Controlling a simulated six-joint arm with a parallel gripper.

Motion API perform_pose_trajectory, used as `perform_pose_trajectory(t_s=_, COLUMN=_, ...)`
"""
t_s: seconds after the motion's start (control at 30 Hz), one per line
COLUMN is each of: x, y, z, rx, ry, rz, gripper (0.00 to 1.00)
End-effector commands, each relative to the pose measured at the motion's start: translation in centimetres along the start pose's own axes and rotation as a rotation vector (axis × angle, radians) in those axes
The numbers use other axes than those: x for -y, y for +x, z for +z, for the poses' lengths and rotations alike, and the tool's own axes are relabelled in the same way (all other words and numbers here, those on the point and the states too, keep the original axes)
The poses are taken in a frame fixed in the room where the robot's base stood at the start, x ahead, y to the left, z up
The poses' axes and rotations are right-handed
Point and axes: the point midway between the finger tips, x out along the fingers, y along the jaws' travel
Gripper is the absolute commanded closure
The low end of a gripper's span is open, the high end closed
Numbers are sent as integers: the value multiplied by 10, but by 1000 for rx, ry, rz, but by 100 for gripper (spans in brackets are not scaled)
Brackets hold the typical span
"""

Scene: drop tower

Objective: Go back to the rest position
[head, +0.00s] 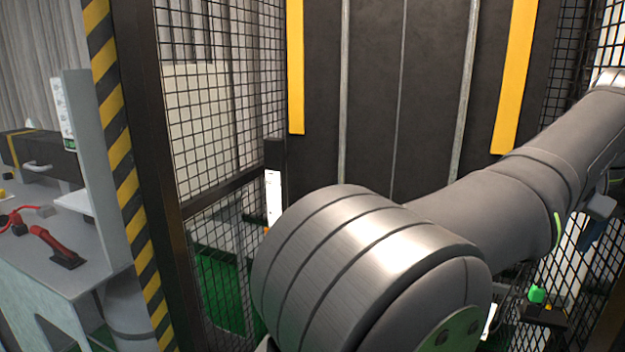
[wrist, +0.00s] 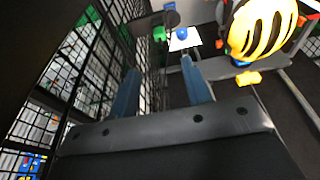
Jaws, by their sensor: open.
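My gripper (wrist: 160,66) shows in the wrist view as two blue fingers standing well apart, with nothing between them. In the head view my grey arm fills the lower middle and right, and I cannot clearly make out the gripper there. Beyond the fingers in the wrist view, a white sheet (wrist: 178,44) carries a small blue object (wrist: 182,33). A green object (wrist: 159,34) is just left of it.
Black mesh fencing (head: 205,130) and a striped post (head: 122,150) stand left of my arm. A grey bench (head: 75,240) holds red tools. Dark panels (head: 375,100) stand behind. In the wrist view, mesh (wrist: 70,65) is close on the left and a yellow-and-black rounded object (wrist: 262,28) is upper right.

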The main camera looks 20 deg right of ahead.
Motion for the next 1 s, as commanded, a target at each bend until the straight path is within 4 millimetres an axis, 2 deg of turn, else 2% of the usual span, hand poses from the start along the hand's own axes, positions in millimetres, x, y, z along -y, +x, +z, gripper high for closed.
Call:
perform_pose_trajectory(t_s=0.3, x=0, y=65, z=0, rx=3, ry=-1, rz=-2, gripper=55)
perform_pose_trajectory(t_s=0.53, x=0, y=103, z=0, rx=2, ry=0, rz=-1, gripper=55)
perform_pose_trajectory(t_s=0.77, x=0, y=121, z=0, rx=1, ry=0, rz=0, gripper=55)
perform_pose_trajectory(t_s=1.0, x=0, y=118, z=-1, rx=0, ry=0, rz=0, gripper=55)
